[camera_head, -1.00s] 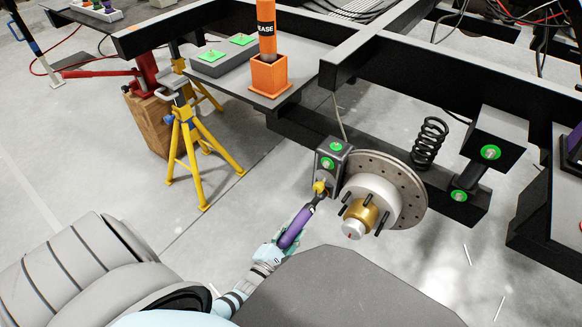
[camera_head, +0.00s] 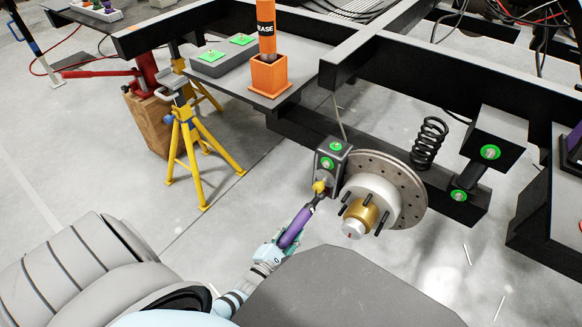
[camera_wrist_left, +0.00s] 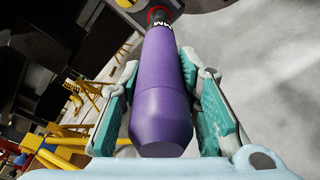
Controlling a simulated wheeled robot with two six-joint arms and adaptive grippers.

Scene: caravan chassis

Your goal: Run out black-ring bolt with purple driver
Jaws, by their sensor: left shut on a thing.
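My left gripper (camera_head: 276,250) is shut on the purple driver (camera_head: 295,228). The driver also fills the middle of the left wrist view (camera_wrist_left: 163,85), its handle between the two teal finger pads (camera_wrist_left: 160,110). The driver points up toward the dark caliper block (camera_head: 334,153) beside the brake disc. Its tip is at or very near a yellow part (camera_head: 319,187) low on the block. Two green-ringed bolts (camera_head: 327,163) show higher on the block. I cannot make out a black ring at the driver's tip. My right gripper is not in view.
The brake disc (camera_head: 405,190) and hub (camera_head: 358,214) stand just right of the driver. A yellow jack stand (camera_head: 187,150) is at left. An orange grease tube (camera_head: 266,30) stands in an orange holder (camera_head: 268,76) on a grey shelf. Black chassis beams (camera_head: 450,75) run above.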

